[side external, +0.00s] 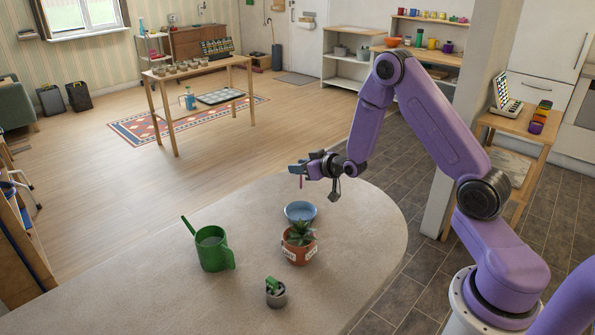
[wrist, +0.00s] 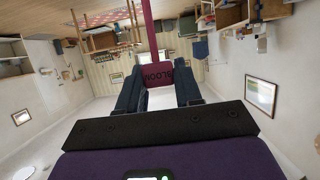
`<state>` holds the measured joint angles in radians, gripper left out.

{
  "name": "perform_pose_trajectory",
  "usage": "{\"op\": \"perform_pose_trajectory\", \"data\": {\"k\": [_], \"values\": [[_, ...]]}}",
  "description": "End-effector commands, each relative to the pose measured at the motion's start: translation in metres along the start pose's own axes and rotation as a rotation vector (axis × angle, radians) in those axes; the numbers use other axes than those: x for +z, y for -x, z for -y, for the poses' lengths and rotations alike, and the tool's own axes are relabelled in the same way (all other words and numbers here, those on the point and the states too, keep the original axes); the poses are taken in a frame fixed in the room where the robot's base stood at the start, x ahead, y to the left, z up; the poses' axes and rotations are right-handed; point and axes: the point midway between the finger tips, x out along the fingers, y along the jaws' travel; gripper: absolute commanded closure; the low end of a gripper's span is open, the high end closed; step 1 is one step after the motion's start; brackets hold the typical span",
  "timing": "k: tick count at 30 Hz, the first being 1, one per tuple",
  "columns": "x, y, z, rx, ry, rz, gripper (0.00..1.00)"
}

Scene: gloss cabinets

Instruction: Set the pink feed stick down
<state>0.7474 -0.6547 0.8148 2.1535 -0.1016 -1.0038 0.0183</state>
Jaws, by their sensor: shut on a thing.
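The pink feed stick (side external: 300,182) hangs below my gripper (side external: 299,168) in the side view, held clear above the counter (side external: 180,300). In the wrist view my gripper (wrist: 159,82) is shut on the stick's wide tag, which reads "BLOOM", and its thin pink shaft (wrist: 150,38) runs away from the fingers. Below and near the gripper are a blue bowl (side external: 300,211) and a terracotta pot (side external: 298,254) with a spiky green plant (side external: 301,232). The stick touches neither.
A green watering can (side external: 212,250) stands left of the pot. A wooden table (side external: 200,75) stands farther back.

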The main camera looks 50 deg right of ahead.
Motion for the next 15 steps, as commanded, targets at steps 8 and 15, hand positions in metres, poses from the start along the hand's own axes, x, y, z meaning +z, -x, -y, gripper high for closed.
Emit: {"op": "perform_pose_trajectory", "data": {"k": [8,15], "values": [[0.024,-0.009,0.0,0.0,0.0,0.003,0.94],[0.046,-0.019,0.001,0.0,-0.001,0.0,0.94]]}}
